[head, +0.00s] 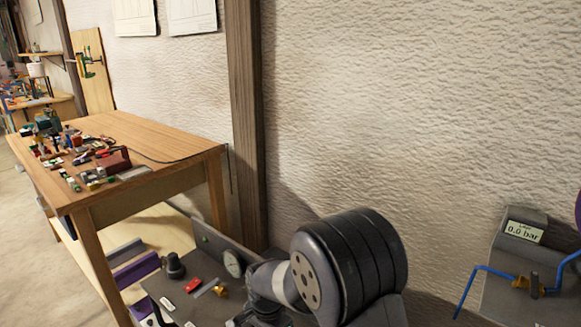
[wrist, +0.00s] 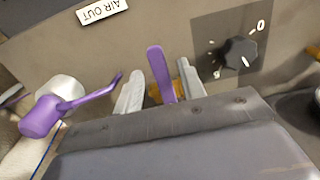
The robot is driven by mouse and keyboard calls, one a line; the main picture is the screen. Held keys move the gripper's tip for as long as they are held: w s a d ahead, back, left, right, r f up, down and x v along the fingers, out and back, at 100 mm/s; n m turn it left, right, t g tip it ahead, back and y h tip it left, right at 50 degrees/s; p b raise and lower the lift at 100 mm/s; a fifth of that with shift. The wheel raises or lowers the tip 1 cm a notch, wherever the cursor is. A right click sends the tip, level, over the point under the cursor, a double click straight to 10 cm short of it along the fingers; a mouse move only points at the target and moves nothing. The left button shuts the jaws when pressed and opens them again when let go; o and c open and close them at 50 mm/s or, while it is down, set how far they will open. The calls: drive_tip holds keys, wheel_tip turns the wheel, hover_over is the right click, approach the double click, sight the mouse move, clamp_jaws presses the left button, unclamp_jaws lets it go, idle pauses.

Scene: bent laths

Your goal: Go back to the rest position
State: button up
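In the wrist view my gripper (wrist: 160,82) shows two pale fingertips set apart, so it looks open. A flat purple lever (wrist: 158,70) stands in the gap between them, in front of a yellow fitting (wrist: 153,92). Small gaps show beside the lever, but contact cannot be ruled out. In the head view my dark arm rises at the bottom middle, and my gripper is hidden there.
The wrist view shows a black dial (wrist: 240,52), an "AIR OUT" label (wrist: 102,11) and a bent purple handle (wrist: 45,115). In the head view a cluttered workbench (head: 185,168) stands left, a gauge (head: 232,263) beside my arm, and a pressure display (head: 524,231) with a blue bent rod (head: 482,269) right.

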drive_tip(key=shift+w+a+r, duration=0.1)
drive_tip(key=shift+r, duration=0.35)
wheel_tip(320, 180, up, 9)
drive_tip(key=p, duration=0.1)
wheel_tip(320, 180, down, 10)
drive_tip(key=shift+f+b, duration=0.15)
drive_tip(key=shift+b, duration=0.4)
drive_tip(key=shift+s+d+r+n, duration=0.25)
drive_tip(key=shift+d+n, duration=0.2)
drive_tip(key=shift+n, duration=0.45)
drive_tip(key=shift+s, duration=0.1)
